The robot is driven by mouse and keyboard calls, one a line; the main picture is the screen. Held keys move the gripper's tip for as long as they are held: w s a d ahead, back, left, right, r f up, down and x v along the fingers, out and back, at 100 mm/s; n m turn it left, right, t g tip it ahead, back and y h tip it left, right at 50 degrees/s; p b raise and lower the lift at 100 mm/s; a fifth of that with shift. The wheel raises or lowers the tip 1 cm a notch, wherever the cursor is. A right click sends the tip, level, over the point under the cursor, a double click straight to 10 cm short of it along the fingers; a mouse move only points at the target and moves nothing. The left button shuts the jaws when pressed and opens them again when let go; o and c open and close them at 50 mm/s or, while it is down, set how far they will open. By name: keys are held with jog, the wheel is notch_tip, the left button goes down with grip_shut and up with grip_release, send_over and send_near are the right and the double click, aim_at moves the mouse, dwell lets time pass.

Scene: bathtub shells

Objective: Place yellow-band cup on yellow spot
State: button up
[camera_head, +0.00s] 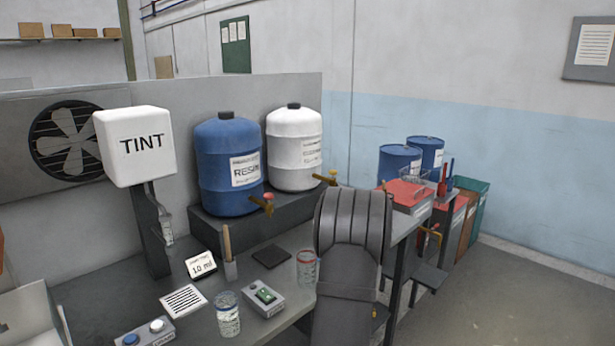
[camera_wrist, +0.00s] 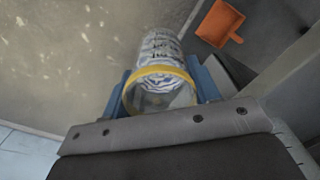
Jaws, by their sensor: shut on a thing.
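In the wrist view a clear cup with a yellow band (camera_wrist: 163,71) and dark printed marks sits between the blue fingers of my gripper (camera_wrist: 160,92). My gripper is shut on this cup. Below the cup the view shows bare floor, with no bench top under it. In the head view my dark grey arm covers the right part of the bench, and the gripper and the held cup are hidden behind it. I cannot see a yellow spot in either view.
Resin (camera_head: 228,165) and white (camera_head: 295,150) drums stand behind.

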jog(key=s+a+f, duration=0.3)
jog(key=s+a, duration=0.1)
jog(key=a, duration=0.2)
jog(key=s+a+f, duration=0.3)
jog(key=s+a, duration=0.1)
jog(key=a, duration=0.3)
jog(key=shift+s+f+n, duration=0.2)
jog(key=shift+f+n, duration=0.05)
jog(key=shift+n, duration=0.05)
